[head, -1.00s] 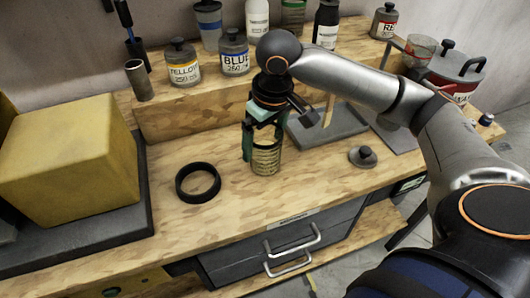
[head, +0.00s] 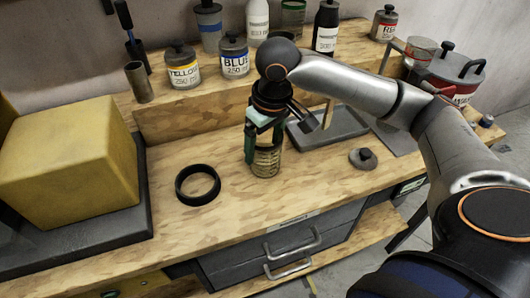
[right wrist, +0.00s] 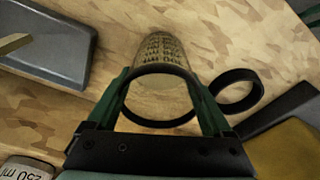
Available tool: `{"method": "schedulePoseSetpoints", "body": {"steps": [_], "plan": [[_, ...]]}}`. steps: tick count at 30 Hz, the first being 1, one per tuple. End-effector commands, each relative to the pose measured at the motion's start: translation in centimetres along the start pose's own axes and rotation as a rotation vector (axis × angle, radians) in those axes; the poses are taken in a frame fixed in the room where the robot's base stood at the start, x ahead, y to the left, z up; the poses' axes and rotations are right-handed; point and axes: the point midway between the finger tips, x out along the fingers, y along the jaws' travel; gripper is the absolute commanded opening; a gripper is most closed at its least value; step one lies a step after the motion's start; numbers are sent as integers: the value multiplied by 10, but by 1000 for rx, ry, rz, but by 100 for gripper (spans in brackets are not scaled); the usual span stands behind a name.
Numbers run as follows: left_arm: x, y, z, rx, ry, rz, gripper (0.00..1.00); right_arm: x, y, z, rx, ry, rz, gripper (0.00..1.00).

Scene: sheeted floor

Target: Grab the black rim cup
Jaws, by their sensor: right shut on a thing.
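The black rim cup (head: 266,161) is a clear glass cup with dark markings, upright on the wooden bench. It also shows in the right wrist view (right wrist: 161,52), with its round black rim nearest the camera. My right gripper (head: 264,148) comes from above, with its green fingers on both sides of the cup. In the right wrist view the gripper (right wrist: 160,88) is shut on the cup. The gripper hides the cup's upper part in the head view. My left gripper is not in view.
A black ring (head: 198,184) lies left of the cup. A grey tray (head: 328,129) and a small lid (head: 362,158) are to the right. A yellow block (head: 68,165) stands at left. Labelled jars (head: 234,58) line the raised back shelf. The bench front is clear.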

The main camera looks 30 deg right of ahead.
Motion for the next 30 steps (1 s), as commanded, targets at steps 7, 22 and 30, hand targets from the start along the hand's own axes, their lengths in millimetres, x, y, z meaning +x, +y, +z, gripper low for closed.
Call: {"method": "schedulePoseSetpoints", "body": {"steps": [7,22,30], "plan": [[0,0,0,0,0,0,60,-1,0,-1,0,2,0,13],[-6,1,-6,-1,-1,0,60,-46,-4,1,-2,7,-1,13],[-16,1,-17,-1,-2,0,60,-110,-25,45,-6,6,2,13]]}}
